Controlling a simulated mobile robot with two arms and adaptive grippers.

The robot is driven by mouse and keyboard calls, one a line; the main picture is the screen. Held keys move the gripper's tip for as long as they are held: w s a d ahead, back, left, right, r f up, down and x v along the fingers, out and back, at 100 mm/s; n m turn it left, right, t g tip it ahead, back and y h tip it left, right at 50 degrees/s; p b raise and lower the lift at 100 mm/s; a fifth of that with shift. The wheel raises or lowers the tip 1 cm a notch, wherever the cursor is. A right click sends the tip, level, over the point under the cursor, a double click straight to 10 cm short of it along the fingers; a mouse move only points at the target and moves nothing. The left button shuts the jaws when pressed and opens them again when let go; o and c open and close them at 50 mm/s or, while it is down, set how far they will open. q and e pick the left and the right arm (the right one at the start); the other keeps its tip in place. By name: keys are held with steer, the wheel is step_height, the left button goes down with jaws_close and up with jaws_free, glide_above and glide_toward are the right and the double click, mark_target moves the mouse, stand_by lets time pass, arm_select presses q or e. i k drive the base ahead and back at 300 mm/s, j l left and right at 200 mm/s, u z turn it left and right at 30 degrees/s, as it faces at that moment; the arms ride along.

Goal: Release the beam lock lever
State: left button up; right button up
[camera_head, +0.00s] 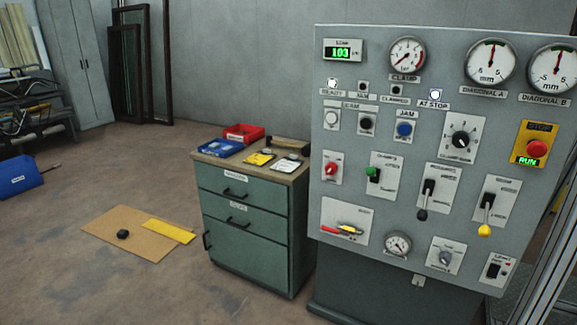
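The grey control panel (390,150) stands at the right. It carries a lever with a yellow knob (484,230), knob hanging down, at the lower right. Left of it is a lever with a black knob (422,214), also pointing down. A red and yellow handle (343,230) lies nearly level on a plate at the lower left. The small labels are too blurred to tell which is the beam lock lever. Neither of my grippers is in view.
A red button (537,148) sits on a yellow plate above a green RUN display. A green drawer cabinet (245,225) with trays on top stands close left of the panel. Cardboard (125,238) lies on the floor. The floor in front is otherwise mostly clear.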

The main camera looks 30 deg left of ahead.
mark_target(484, 231)
steer(key=i+l, duration=0.3)
steer(key=i, duration=0.15)
steer(key=i+l, duration=0.25)
steer(key=i, duration=0.2)
steer(key=i+l, duration=0.3)
steer(key=i, duration=0.15)
